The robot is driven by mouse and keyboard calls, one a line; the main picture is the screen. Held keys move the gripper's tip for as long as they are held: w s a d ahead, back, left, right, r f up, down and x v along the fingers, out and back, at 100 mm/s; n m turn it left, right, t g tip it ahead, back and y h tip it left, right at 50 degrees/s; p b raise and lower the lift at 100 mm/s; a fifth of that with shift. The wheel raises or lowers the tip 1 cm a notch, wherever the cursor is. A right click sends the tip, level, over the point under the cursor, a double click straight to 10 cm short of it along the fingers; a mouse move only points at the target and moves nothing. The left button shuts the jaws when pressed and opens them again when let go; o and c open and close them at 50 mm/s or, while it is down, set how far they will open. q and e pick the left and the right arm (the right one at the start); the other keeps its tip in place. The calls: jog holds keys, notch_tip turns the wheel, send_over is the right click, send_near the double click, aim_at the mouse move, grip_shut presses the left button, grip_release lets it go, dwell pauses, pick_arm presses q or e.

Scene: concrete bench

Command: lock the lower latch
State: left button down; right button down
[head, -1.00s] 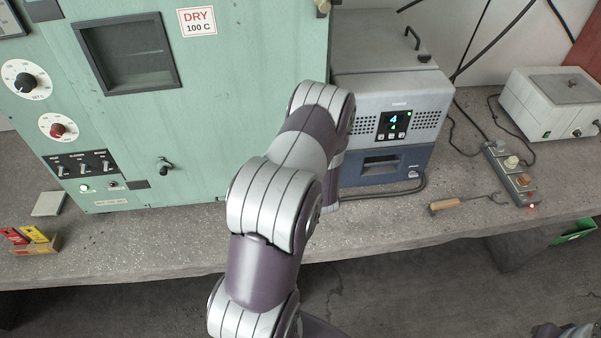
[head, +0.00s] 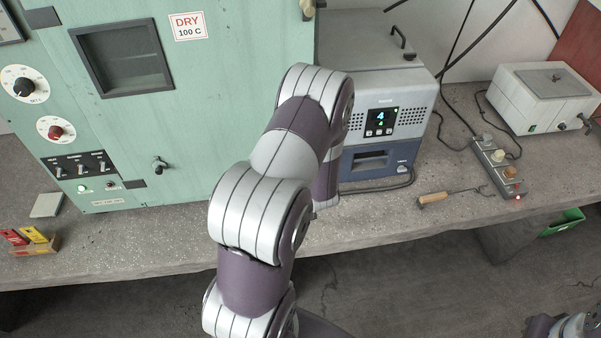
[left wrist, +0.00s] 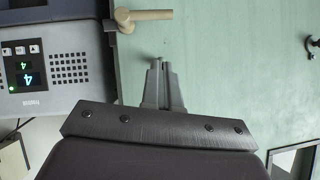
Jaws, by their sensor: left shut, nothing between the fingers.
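The lower latch (left wrist: 148,15) shows in the left wrist view as a tan handle on a dark pivot at the green cabinet's edge. The handle lies sideways across the cabinet front. My left gripper (left wrist: 162,62) is shut and empty, its fingertips a little below the handle in that picture and seemingly apart from it. In the head view my left arm hides the gripper and the lower latch. Another latch part (head: 308,9) shows at the cabinet's right edge at the top.
The green cabinet (head: 235,90) stands beside a grey-blue unit (head: 412,90) with a lit display. A wooden-handled tool (head: 436,199), a switch strip (head: 497,165) and a white box (head: 545,95) are on the bench at right. Red and yellow blocks (head: 28,235) sit at left.

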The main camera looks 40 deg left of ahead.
pick_arm(q)
jog(key=v, duration=0.5)
jog(key=shift+s+r+b, duration=0.1)
jog(key=shift+s+b, duration=0.1)
jog(key=shift+b, duration=0.1)
jog(key=shift+a, duration=0.25)
